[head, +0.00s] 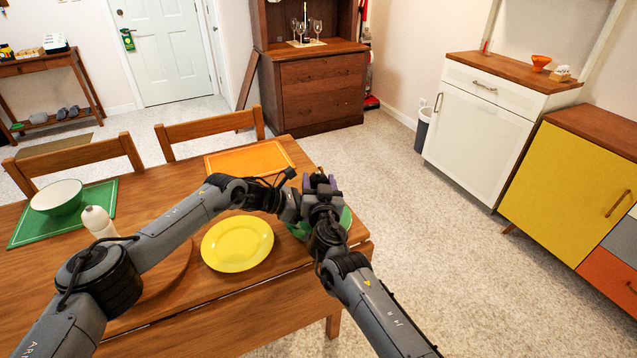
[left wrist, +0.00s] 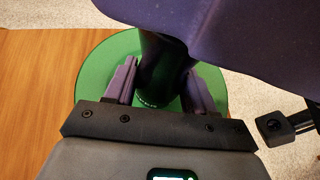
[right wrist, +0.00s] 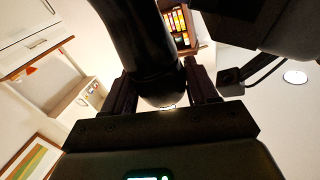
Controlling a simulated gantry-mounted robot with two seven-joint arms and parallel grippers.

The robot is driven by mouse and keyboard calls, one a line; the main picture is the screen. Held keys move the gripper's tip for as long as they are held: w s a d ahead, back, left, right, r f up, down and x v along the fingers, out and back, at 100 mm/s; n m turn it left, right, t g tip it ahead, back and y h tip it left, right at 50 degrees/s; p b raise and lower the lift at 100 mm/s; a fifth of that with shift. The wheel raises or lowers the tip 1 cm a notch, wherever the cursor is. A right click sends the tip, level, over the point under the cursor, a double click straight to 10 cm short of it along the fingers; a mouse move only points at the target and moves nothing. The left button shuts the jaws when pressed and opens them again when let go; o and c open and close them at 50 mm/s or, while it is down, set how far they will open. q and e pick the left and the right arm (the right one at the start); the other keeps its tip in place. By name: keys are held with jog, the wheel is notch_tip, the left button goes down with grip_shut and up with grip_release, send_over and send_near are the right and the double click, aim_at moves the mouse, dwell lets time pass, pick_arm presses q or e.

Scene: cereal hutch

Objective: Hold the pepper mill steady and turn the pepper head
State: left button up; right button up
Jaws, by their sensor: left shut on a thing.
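The black pepper mill (left wrist: 160,75) stands over the green plate (left wrist: 98,75) at the table's right end. My left gripper (left wrist: 158,88) is shut on the mill's dark body, with a finger on each side. The mill also shows in the right wrist view (right wrist: 140,40), between the fingers of my right gripper (right wrist: 162,88). That view does not show clearly whether these fingers press on it. In the head view my right gripper (head: 321,182) covers most of the mill and the left fingertips.
A yellow plate (head: 237,244), an orange placemat (head: 250,158), a white bottle (head: 98,222) and a bowl (head: 57,197) on a green mat (head: 30,229) are on the wooden table (head: 200,310). Two chairs stand behind it. The floor right of the table is clear.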

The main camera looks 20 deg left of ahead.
jog(key=c, duration=0.4)
jog(key=shift+a+f+m+h, duration=0.2)
jog(key=shift+m+h, duration=0.2)
jog(key=shift+h, duration=0.2)
jog(key=shift+c, duration=0.2)
jog(key=shift+d+r+m+t+h, duration=0.1)
jog(key=shift+m+t+h, duration=0.3)
jog(key=o, duration=1)
jog(key=shift+s+d, duration=0.1)
jog(key=shift+s, duration=0.15)
